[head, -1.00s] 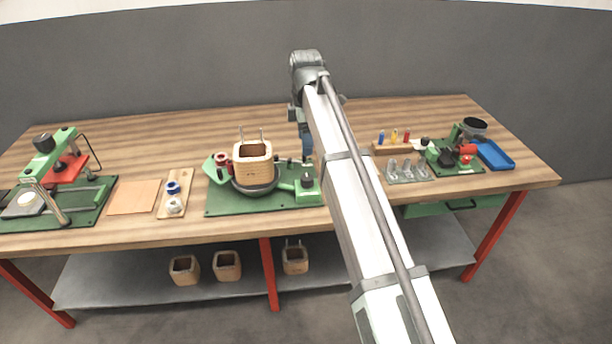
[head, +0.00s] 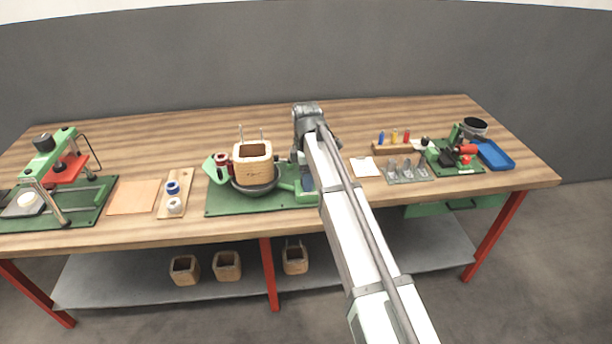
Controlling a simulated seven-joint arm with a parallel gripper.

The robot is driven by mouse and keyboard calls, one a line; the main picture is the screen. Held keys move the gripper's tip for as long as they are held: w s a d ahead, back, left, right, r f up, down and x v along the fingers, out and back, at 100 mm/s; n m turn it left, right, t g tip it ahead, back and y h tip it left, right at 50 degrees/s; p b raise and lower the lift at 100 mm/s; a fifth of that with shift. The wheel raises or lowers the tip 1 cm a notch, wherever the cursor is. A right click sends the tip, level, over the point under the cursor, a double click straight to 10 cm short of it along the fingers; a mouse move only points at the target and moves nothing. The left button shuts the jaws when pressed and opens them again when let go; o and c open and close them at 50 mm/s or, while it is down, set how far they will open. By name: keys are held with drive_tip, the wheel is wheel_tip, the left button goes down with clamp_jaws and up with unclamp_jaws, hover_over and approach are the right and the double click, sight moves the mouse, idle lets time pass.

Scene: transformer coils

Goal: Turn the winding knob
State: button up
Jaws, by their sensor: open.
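The winding machine sits on a green base plate (head: 222,207) at the middle of the bench. A wooden coil form (head: 253,172) with two wire ends standing up rests on its round dark holder (head: 254,189). To the right is a green housing (head: 302,196), where a dark knob showed earlier; the knob is now hidden behind my gripper and arm. My gripper (head: 307,184) hangs down over that housing and is open. Its fingertips are too small and covered to make out, and I cannot tell whether they touch the knob.
A red spool (head: 221,164) stands left of the coil form. A green press (head: 50,165) is at far left. The back of the bench is clear.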

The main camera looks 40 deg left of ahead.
drive_tip(key=shift+c, duration=0.4)
drive_tip(key=c, duration=1)
